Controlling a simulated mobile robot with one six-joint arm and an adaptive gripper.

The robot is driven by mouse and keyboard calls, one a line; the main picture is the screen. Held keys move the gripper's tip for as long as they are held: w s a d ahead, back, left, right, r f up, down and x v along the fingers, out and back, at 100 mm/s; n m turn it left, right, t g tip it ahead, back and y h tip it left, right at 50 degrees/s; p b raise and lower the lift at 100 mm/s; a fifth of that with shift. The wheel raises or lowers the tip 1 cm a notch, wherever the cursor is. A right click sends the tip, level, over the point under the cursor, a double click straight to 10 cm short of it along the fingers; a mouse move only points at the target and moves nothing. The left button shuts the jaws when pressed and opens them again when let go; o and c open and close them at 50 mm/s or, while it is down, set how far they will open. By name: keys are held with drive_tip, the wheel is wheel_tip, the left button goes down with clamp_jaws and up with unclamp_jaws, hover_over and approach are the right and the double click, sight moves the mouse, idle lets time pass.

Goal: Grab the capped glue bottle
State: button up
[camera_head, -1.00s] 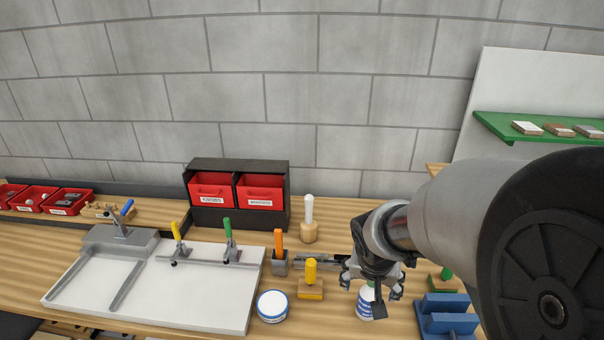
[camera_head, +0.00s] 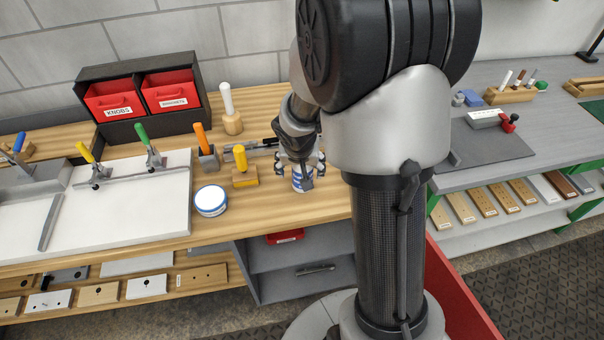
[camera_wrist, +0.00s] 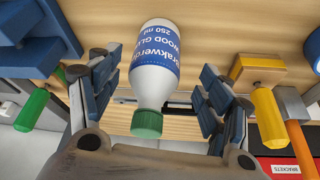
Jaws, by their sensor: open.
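The glue bottle (camera_wrist: 154,58) is white with a blue and white wood glue label and a green cap (camera_wrist: 147,124). In the wrist view it lies between the two fingers of my gripper (camera_wrist: 158,68), with the cap toward my palm. The fingers are spread, and a gap shows on both sides of the bottle. In the head view my gripper (camera_head: 302,164) points down over the bottle (camera_head: 302,183), which stands on the wooden bench near its front edge. My gripper hides its top there.
A yellow-handled block (camera_head: 243,176), a round white tub (camera_head: 211,201) and an orange-handled tool (camera_head: 206,150) stand left of the bottle. In the wrist view a blue fixture (camera_wrist: 40,50) and a green-handled item (camera_wrist: 32,108) are close on the left.

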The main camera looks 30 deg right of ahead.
drive_tip(key=x, duration=0.1)
drive_tip(key=b+x, duration=0.1)
drive_tip(key=x, duration=0.2)
drive_tip(key=shift+w+d+f, duration=0.1)
drive_tip(key=shift+d+f, duration=0.1)
drive_tip(key=shift+d, duration=0.15)
drive_tip(key=shift+c, duration=0.2)
drive_tip(key=shift+r, duration=0.1)
drive_tip(key=c, duration=1.3)
